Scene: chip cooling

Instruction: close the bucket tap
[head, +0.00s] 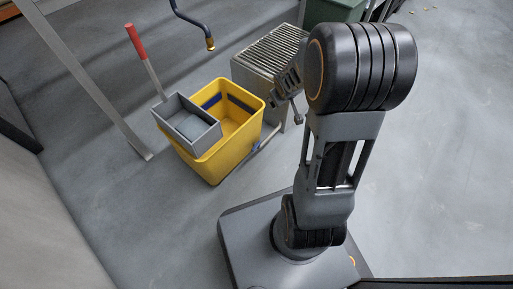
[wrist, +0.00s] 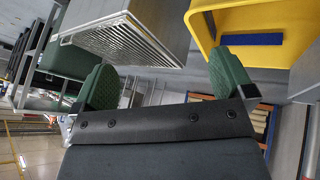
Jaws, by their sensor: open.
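The yellow bucket (head: 232,150) stands on the floor left of my arm, with a grey wringer box hung on its left side. A small blue-grey piece (head: 266,140), seemingly the tap, sticks out low on the bucket's right side; its handle position is too small to tell. My gripper (head: 287,92) is above and right of the bucket, in front of the slatted grey box. In the wrist view my gripper (wrist: 165,82) has its green finger pads wide apart with nothing between them. The bucket's yellow wall (wrist: 278,60) with a blue strip shows at upper right; no tap is discernible there.
The slatted grey box (head: 268,50) stands close behind the bucket; its wire grate (wrist: 122,38) shows in the wrist view. A dark hose with a brass end (head: 210,43) hangs above. A red-handled mop (head: 141,48) stands at the bucket. A metal post is left; floor is clear at right.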

